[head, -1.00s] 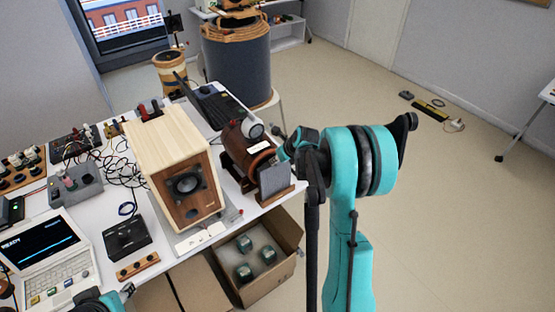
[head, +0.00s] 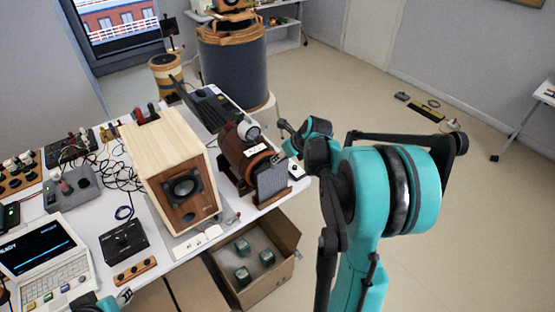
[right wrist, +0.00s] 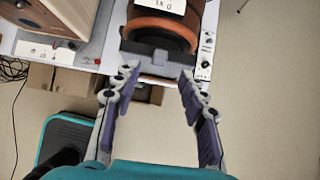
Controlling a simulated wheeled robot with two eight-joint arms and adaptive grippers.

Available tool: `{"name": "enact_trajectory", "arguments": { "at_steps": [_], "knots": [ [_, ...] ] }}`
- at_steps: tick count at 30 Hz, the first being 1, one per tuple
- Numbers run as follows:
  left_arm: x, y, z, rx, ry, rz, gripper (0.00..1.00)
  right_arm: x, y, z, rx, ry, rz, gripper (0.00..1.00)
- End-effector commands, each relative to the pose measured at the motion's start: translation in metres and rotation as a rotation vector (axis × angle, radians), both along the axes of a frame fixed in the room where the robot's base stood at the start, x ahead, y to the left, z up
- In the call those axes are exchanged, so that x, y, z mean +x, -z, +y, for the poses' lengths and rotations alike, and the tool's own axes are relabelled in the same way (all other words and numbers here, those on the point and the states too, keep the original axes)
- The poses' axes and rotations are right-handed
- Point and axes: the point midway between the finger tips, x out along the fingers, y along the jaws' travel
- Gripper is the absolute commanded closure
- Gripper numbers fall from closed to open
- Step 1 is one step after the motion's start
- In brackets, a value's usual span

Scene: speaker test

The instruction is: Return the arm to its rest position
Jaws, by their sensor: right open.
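My right arm, teal and black, fills the middle right of the head view, with its wrist just right of the table's right edge. In the right wrist view my right gripper (right wrist: 158,77) is open, its two purple-padded fingers apart with nothing held between them. Beyond the fingertips is a brown cylindrical device with a dark front block (right wrist: 158,55). In the head view this brown device (head: 236,152) stands at the table's right end. My left gripper (head: 124,296) shows only as a small part at the bottom left, and its fingers are too small to judge.
The white table (head: 85,215) holds a wooden speaker (head: 165,150), a laptop (head: 40,255), a black box (head: 123,240) and loose cables. An open cardboard box (head: 285,240) with green-topped items stands below. Floor on the right is mostly clear.

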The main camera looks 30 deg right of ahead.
Motion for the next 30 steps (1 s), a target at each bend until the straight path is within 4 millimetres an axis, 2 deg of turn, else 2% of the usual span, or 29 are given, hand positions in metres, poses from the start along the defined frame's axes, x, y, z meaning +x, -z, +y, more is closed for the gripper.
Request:
{"name": "enact_trajectory", "arguments": {
  "at_steps": [6, 14, 17, 20, 23, 27, 30],
  "knots": [
    [0.000, 0.000, 0.000, 0.000, 0.000, 0.000, 0.60, -0.016, -0.022, -0.002, 0.001, 0.001, -0.001, 0.58],
    [0.000, 0.000, 0.000, 0.000, 0.000, 0.000, 0.60, -0.019, -0.027, 0.000, -0.007, -0.010, -0.001, 0.58],
    [0.000, 0.004, 0.000, 0.000, 0.000, 0.000, 0.60, -0.023, -0.029, 0.013, -0.065, -0.094, -0.001, 0.58],
    [0.000, 0.010, 0.000, 0.000, 0.000, 0.000, 0.60, -0.036, -0.034, 0.041, -0.206, -0.296, -0.005, 0.58],
    [0.000, 0.018, 0.000, 0.000, 0.000, 0.000, 0.60, -0.058, -0.038, 0.079, -0.411, -0.592, -0.011, 0.58],
    [0.000, 0.029, 0.000, 0.000, 0.000, 0.000, 0.60, -0.095, -0.038, 0.127, -0.728, -1.048, -0.024, 0.58],
    [0.000, 0.037, 0.000, 0.000, 0.000, 0.000, 0.60, -0.124, -0.032, 0.156, -0.954, -1.375, -0.035, 0.58]
  ]
}}
